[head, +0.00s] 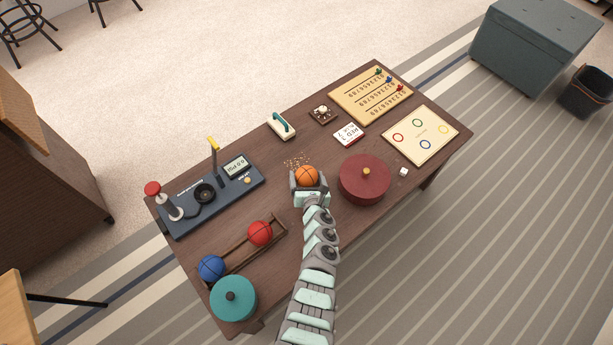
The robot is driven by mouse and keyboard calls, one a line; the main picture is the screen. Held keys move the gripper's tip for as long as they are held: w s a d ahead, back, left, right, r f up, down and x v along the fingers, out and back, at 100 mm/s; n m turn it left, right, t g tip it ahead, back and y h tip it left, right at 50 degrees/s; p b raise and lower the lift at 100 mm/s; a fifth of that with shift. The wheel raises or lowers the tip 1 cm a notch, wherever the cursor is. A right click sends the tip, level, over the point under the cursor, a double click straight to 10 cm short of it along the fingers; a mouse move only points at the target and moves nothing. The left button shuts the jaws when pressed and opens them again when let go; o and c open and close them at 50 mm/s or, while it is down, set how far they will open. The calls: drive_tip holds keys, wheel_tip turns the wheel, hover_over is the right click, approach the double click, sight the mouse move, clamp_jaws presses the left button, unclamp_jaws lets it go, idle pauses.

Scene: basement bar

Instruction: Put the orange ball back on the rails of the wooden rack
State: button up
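The orange ball (306,176) is between the two fingers of my gripper (307,181), near the middle of the table. The fingers flank the ball closely on its left and right. I cannot tell whether they press on it, or whether the ball rests on the table or is raised. The wooden rack (240,257) lies at the table's near left, with two long rails running diagonally. A red ball (260,233) sits near its upper right end and a blue ball (211,268) at its lower left end. The rails between these balls are bare.
A dark red lidded pot (364,180) stands just right of my gripper. A teal lidded pot (233,298) stands beside the rack's lower end. A dark device with levers (207,194) is at left. Small crumbs (297,160) lie behind the ball. Game boards (420,136) fill the right end.

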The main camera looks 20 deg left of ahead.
drive_tip(key=c, duration=1.2)
drive_tip(key=shift+r, duration=0.15)
drive_tip(key=shift+r+p, duration=8.2)
drive_tip(key=shift+r, duration=1.7)
